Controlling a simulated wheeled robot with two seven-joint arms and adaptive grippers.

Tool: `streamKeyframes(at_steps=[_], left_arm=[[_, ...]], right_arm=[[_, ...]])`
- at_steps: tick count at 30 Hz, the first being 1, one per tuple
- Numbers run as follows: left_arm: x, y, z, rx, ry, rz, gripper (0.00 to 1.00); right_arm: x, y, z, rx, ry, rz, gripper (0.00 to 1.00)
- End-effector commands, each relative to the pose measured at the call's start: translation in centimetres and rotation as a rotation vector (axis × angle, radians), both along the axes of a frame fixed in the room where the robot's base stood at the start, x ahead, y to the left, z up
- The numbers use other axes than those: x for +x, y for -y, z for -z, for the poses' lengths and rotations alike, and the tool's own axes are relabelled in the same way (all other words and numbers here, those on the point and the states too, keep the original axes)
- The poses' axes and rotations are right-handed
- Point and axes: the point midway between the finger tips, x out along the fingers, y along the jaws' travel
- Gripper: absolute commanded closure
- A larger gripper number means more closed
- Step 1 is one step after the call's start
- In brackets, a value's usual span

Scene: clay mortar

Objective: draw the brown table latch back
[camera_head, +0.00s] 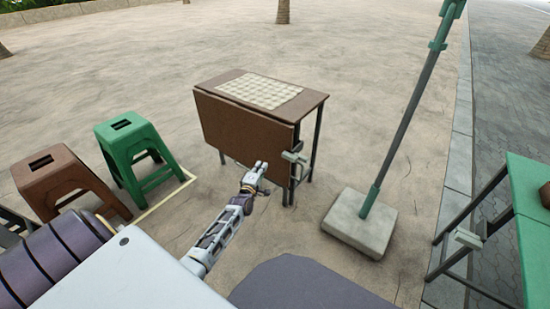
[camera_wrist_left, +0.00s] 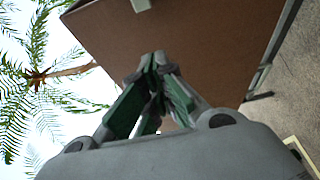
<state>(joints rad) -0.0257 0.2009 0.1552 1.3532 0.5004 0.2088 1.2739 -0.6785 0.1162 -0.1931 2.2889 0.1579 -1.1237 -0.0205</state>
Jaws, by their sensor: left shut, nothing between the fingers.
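The brown table (camera_head: 245,124) stands ahead with its front panel hanging down; a checked board lies on its top. A pale grey-green latch (camera_head: 294,157) is at the panel's right edge, by the table leg. My left gripper (camera_head: 260,167) is in front of the lower right part of the panel, left of the latch and a little below it. In the left wrist view its fingertips (camera_wrist_left: 156,56) are together and empty, with the brown panel (camera_wrist_left: 200,50) behind them. I cannot tell whether they touch it. My right gripper is not in view.
A green stool (camera_head: 127,138) and a brown stool (camera_head: 60,170) stand at the left. A pole in a pale square base (camera_head: 360,222) stands right of the table. A green table (camera_head: 530,205) is at the far right. The ground behind is open.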

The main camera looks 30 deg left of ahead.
Motion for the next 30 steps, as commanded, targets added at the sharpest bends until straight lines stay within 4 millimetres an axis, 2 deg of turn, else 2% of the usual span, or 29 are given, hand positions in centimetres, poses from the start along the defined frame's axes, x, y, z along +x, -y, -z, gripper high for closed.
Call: streamKeyframes(at_steps=[19,30], left_arm=[[0.4,-0.2,-0.3,-0.008,0.01,-0.002,1.0],[2.8,-0.8,-0.2,-0.008,0.012,-0.002,1.0]], right_arm=[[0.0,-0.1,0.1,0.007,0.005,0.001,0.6],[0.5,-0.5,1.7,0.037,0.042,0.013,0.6]])
